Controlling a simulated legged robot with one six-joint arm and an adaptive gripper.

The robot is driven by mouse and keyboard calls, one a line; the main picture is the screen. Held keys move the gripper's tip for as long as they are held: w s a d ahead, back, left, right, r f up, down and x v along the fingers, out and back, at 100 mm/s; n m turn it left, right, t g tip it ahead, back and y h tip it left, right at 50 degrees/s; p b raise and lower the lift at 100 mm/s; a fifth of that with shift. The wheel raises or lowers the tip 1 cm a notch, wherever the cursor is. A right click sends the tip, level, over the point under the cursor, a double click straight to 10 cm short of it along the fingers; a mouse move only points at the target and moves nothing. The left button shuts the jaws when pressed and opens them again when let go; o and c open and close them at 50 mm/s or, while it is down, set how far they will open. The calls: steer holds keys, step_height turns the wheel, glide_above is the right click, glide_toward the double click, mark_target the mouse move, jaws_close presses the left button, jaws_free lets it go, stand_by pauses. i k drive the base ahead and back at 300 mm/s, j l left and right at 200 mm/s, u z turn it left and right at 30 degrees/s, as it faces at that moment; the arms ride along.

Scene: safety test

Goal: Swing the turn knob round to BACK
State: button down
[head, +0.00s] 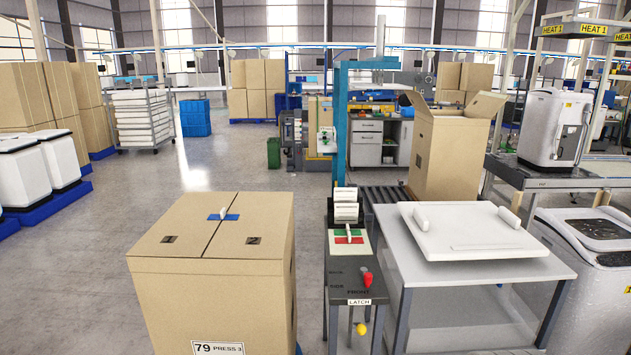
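A small dark stand (343,273) at lower centre has faint markings on its top that seem to read BACK, SIDE and FRONT. A red knob (367,279) stands at the right of this top, close to the FRONT marking. BACK is at the far left of the top, SIDE nearer, FRONT at the near edge. Which marking the knob points at is too small to tell. A white LATCH label (359,302) is on the stand's front edge, with a yellow knob (361,328) below it. My gripper is not in view.
A large cardboard box (210,285) stands close left of the stand. A grey table (467,277) with a white lid (468,230) stands close right. Behind the knob is a green and red plate (349,240) with a white handle. Open floor lies farther left.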

mark_target(368, 277)
steer(key=i+l, duration=0.1)
steer(key=i, duration=1.05)
